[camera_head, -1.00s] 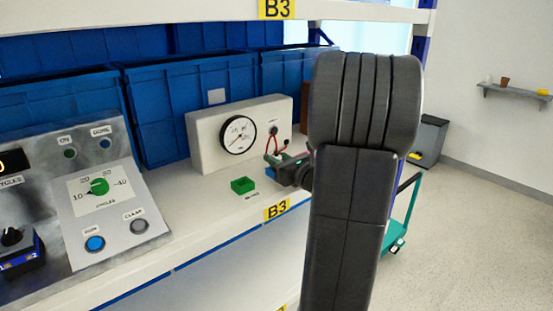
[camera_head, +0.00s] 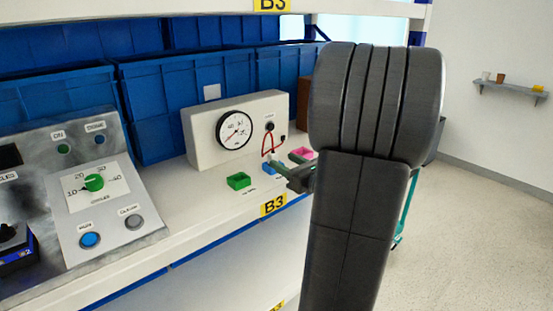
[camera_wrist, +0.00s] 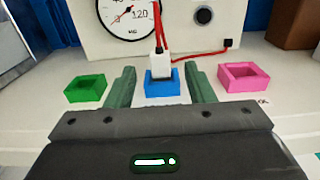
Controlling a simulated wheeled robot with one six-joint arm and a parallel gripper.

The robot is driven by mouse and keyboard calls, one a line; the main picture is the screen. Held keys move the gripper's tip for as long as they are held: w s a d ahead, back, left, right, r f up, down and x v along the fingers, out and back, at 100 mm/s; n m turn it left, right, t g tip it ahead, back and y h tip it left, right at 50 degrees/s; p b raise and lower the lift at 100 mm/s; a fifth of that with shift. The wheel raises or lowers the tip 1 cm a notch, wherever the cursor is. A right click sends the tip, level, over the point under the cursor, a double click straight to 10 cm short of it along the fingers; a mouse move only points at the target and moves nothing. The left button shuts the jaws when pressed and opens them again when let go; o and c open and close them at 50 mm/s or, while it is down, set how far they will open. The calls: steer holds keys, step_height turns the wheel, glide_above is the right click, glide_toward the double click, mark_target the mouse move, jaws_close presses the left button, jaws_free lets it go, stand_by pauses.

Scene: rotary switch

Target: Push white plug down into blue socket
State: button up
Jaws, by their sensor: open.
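The white plug (camera_wrist: 160,65) stands upright at the blue socket (camera_wrist: 162,87), its lower end at the socket's opening; how deep it sits cannot be told. A red wire rises from its top. The blue socket also shows in the head view (camera_head: 272,167), partly behind my gripper. My gripper (camera_wrist: 161,72) is open, with one green finger left and one right of the blue socket, apart from the plug, and nothing between them is gripped. In the head view my gripper (camera_head: 296,172) is beside the blue socket, partly hidden by my arm.
A green socket (camera_wrist: 85,88) lies left of the fingers and a pink socket (camera_wrist: 243,77) right. Behind stands a white box with a dial gauge (camera_head: 235,130). A control panel (camera_head: 98,200) is at the left. Blue bins (camera_head: 160,95) line the back.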

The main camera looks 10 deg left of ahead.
mark_target(275, 155)
steer(key=v, duration=0.7)
steer(key=shift+s+d, duration=0.3)
steer(key=x, duration=1.3)
steer(key=shift+w+a+p, duration=0.1)
steer(key=shift+a+p, duration=0.05)
steer(key=shift+p, duration=0.2)
steer(key=shift+w+a+r, duration=0.1)
steer(key=shift+w+a, duration=0.1)
steer(key=shift+a, duration=0.1)
steer(key=shift+d+r+p, duration=0.1)
steer(key=shift+r+p, duration=0.15)
steer(key=shift+p, duration=0.05)
steer(key=shift+f, duration=0.1)
